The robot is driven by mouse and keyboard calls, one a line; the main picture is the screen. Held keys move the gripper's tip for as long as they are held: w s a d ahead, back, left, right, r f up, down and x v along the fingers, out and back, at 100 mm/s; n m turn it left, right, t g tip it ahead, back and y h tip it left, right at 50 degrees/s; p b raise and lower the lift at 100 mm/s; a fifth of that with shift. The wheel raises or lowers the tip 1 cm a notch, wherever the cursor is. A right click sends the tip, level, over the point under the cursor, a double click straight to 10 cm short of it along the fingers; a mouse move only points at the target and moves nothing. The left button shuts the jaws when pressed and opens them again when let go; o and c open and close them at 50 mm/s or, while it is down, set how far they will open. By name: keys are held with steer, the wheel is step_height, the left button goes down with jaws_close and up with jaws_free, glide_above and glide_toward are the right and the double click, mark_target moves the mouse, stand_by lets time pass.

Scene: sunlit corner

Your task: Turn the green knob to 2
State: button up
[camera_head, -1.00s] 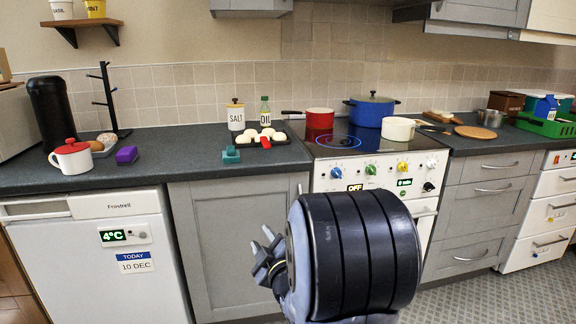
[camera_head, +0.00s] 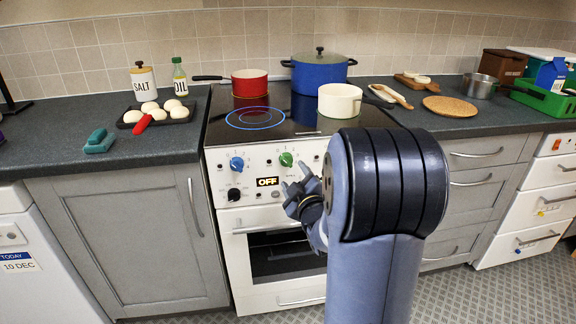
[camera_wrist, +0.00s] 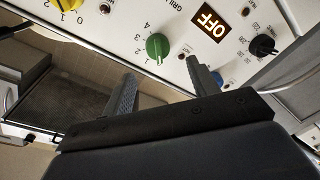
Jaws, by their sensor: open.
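The green knob (camera_head: 286,159) is on the white front panel of the stove (camera_head: 262,163), right of the blue knob (camera_head: 237,163). In the wrist view the green knob (camera_wrist: 157,46) shows a white pointer line and printed numbers around it. My gripper (camera_head: 299,193) is open and empty, in front of the panel and a little below the green knob. In the wrist view its two fingers (camera_wrist: 162,80) point up at the panel, with the green knob between and beyond their tips. It appears apart from the knob.
A black knob (camera_head: 234,194) sits at the lower left of the panel beside an OFF display (camera_head: 267,181). A yellow knob (camera_wrist: 68,4) shows in the wrist view. The oven door (camera_head: 283,250) lies below. Pots stand on the hob, including a cream pot (camera_head: 340,100).

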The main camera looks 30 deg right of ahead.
mark_target(288, 164)
steer(key=w, duration=0.2)
steer(key=w+d, duration=0.1)
steer(key=w, duration=0.4)
steer(key=shift+d, duration=0.3)
steer(key=shift+c, duration=0.3)
steer(key=c, duration=0.9)
steer(key=shift+c, duration=0.2)
